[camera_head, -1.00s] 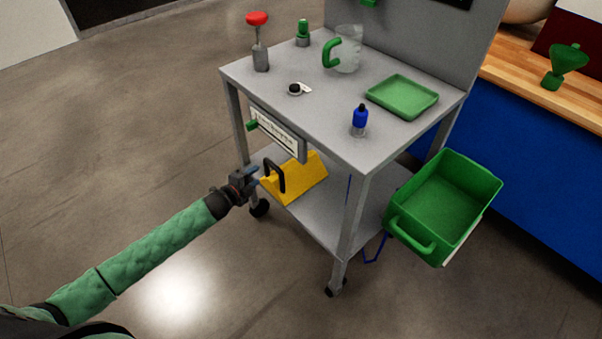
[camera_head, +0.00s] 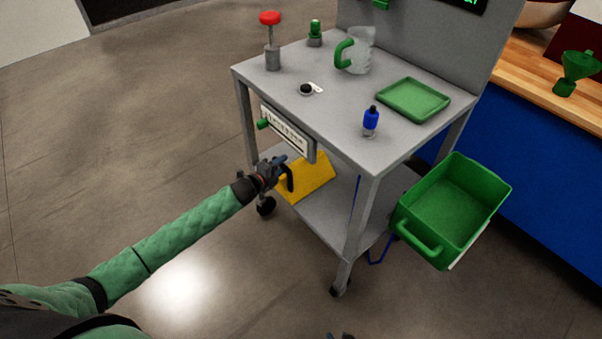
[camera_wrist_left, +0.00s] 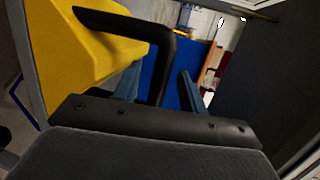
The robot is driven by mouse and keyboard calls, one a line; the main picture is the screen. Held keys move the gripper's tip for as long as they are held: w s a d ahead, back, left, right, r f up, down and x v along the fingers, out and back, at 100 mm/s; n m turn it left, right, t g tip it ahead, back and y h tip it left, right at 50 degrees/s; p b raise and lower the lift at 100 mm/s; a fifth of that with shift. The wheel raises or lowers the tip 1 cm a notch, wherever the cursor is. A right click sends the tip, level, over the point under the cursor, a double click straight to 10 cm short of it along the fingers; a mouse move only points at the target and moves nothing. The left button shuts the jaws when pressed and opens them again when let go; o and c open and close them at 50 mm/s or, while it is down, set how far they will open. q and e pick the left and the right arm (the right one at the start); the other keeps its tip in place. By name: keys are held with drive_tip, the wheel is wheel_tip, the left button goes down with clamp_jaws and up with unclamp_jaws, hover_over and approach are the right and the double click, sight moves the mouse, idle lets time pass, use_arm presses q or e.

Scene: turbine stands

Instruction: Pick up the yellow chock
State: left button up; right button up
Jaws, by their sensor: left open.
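The yellow chock (camera_head: 308,180) sits on the lower shelf of the grey cart, with a black handle (camera_head: 289,179) on its near left side. My left gripper (camera_head: 280,163) is at this handle. In the left wrist view the chock (camera_wrist_left: 80,50) fills the upper left, and its black handle (camera_wrist_left: 163,60) runs down between the two blue fingers of my open left gripper (camera_wrist_left: 158,88). I cannot tell whether a finger touches the handle. Only dark tips at the bottom edge of the head view show, likely my right gripper (camera_head: 340,335).
The cart's top shelf (camera_head: 330,115) and sign plate (camera_head: 287,133) overhang the chock. A cart leg (camera_head: 249,120) stands just left of it. A green bin (camera_head: 450,210) hangs on the cart's right side. The floor on the left is clear.

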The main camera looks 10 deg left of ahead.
use_arm(q)
drive_tip(key=shift+w+d+f, duration=0.15)
drive_tip(key=shift+w+d, duration=0.05)
drive_tip(key=shift+w, duration=0.15)
clamp_jaws()
drive_tip(key=shift+r, duration=0.2)
drive_tip(key=shift+w+r, duration=0.1)
drive_tip(key=shift+r, duration=1.45)
drive_tip(key=shift+s+r, duration=0.1)
drive_tip(key=shift+s, duration=0.15)
drive_tip(key=f+v, duration=0.3)
drive_tip(key=v, duration=1.4)
drive_tip(key=shift+s+a+b, duration=0.2)
drive_tip(key=shift+s+b, duration=0.2)
drive_tip(key=shift+b, duration=0.05)
drive_tip(key=shift+f, duration=0.1)
